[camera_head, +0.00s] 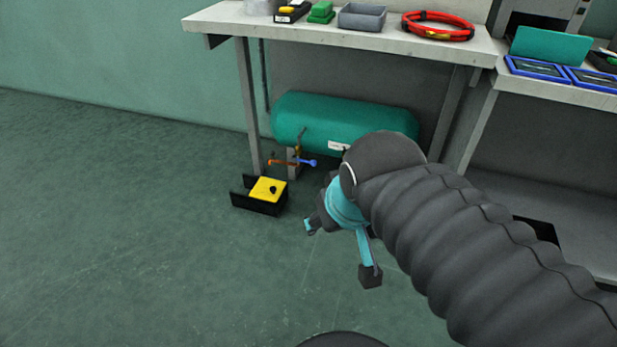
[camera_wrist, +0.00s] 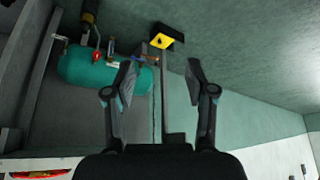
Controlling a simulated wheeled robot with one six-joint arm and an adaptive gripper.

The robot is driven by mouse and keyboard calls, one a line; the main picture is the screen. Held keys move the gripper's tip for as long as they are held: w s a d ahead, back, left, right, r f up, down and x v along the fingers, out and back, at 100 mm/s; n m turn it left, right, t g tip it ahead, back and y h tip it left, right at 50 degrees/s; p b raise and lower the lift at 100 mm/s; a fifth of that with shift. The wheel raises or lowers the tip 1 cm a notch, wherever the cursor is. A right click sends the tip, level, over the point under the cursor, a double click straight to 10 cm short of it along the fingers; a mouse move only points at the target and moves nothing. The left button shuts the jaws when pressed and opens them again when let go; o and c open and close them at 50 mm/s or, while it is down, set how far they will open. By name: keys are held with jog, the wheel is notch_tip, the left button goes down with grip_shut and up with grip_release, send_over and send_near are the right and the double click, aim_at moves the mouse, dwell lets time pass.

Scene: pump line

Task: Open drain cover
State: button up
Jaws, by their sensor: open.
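A yellow cover (camera_head: 262,189) with a dark knob sits on a low black box (camera_head: 257,206) on the floor, in front of a table leg. I take it as the drain cover; it lies flat. In the wrist view the yellow cover (camera_wrist: 160,41) and the black box (camera_wrist: 173,33) show small and far off, beyond the fingertips. My gripper (camera_head: 340,252) is to the right of the box and apart from it in the head view. In the wrist view my gripper (camera_wrist: 160,76) has its two fingers wide apart with nothing between them.
A teal tank (camera_head: 325,118) lies under the workbench (camera_head: 340,37), behind the box. An orange handle (camera_head: 282,162) and a blue handle (camera_head: 306,162) stick out near it. Table legs flank the tank. The floor (camera_head: 130,230) left of the box is clear.

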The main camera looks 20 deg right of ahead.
aim_at(274, 190)
jog(key=w+d+f+t+b, duration=0.1)
jog(key=w+f+t, duration=0.15)
jog(key=w, duration=0.95)
jog(key=w+d+f+t+b, duration=0.1)
jog(key=w+d+f+b, duration=0.15)
jog(key=w, duration=0.95)
jog(key=w+f+t+b, duration=0.1)
jog(key=w+f, duration=0.2)
jog(key=w, duration=1)
jog(key=w+d+f+n+t+b, duration=0.1)
jog(key=w+f+t, duration=0.1)
jog(key=w+f, duration=0.9)
jog(key=w+f+t+b, duration=0.2)
jog(key=w+f, duration=0.5)
jog(key=f, duration=0.7)
notch_tip(274, 190, down, 23)
jog(key=s+t+y+b, duration=0.2)
jog(key=t+y, duration=0.1)
jog(key=t, duration=0.1)
jog(key=shift+n+g, duration=0.25)
jog(key=shift+n, duration=0.05)
jog(key=w+a+b, duration=0.1)
jog(key=w, duration=0.3)
jog(key=w+a+b, duration=0.1)
jog(key=w, duration=0.3)
jog(key=w+a+b, duration=0.1)
jog(key=w, duration=0.4)
